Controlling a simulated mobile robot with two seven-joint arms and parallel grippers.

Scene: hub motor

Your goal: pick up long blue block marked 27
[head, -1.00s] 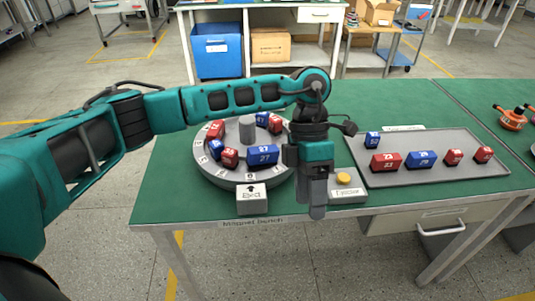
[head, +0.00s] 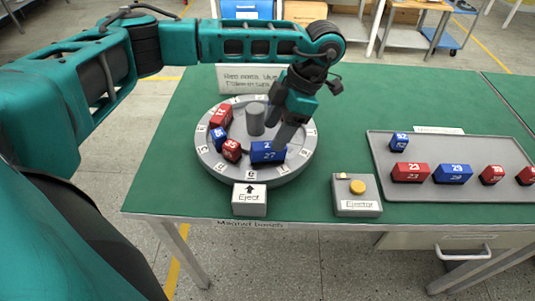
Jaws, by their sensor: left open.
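The long blue block marked 27 (head: 264,153) lies on the front part of the round grey turntable (head: 290,175). My right gripper is out of view.
A small blue block (head: 218,138) and red blocks (head: 231,150) sit left on the turntable around its central post (head: 255,119). An eject marker (head: 249,201) and a yellow-button ejector box (head: 357,200) stand in front. A grey tray (head: 440,192) at right holds several blocks.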

